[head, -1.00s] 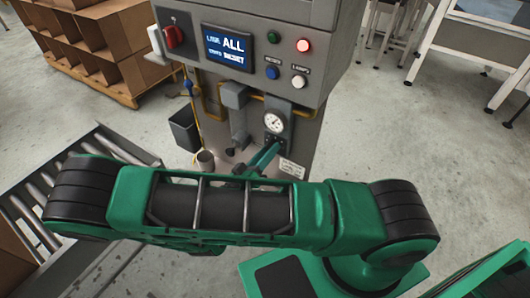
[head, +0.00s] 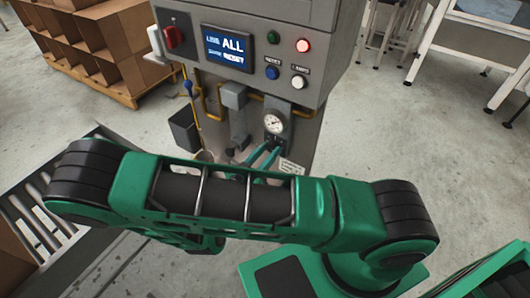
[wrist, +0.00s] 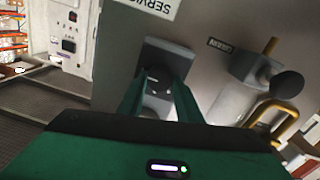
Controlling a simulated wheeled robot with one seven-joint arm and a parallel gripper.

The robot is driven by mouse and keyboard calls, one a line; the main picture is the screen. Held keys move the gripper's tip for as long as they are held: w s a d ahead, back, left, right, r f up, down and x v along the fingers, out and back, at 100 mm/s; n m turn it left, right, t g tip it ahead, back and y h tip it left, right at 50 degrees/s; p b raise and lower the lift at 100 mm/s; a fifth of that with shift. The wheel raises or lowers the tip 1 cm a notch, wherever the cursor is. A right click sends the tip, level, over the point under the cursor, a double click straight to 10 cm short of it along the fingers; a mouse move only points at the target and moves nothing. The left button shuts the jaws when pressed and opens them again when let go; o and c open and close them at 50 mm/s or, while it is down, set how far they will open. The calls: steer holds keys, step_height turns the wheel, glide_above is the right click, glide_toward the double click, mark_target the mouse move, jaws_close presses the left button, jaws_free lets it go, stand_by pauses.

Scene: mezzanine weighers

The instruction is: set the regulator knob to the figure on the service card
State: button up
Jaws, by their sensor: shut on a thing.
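The pressure gauge (head: 274,123) is on the front of the grey machine, its figures too small to read. The service card (head: 291,167) is a pale label low on the right; in the wrist view only its edge with "SERVIC" shows (wrist: 150,6). My gripper (wrist: 162,82) points at the dark square regulator fitting (wrist: 170,52) beside the card. Its green fingers are shut on the regulator knob, which they largely hide. In the head view my gripper (head: 265,155) is below the gauge, partly behind my arm.
A drain valve with a round black knob (wrist: 287,83) and yellow pipe (wrist: 270,112) stands right of my gripper in the wrist view. The machine carries a lit display (head: 228,48) and a red switch (head: 173,36).

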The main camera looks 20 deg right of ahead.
steer(key=shift+f, duration=0.15)
steer(key=o, duration=1)
steer(key=shift+o, duration=0.2)
steer(key=v, duration=1)
steer(key=shift+s+a, duration=0.15)
steer(key=shift+a, duration=0.15)
steer(key=shift+d, duration=0.1)
steer(key=x, duration=1)
steer(key=shift+w+d, duration=0.25)
steer(key=shift+s, duration=0.1)
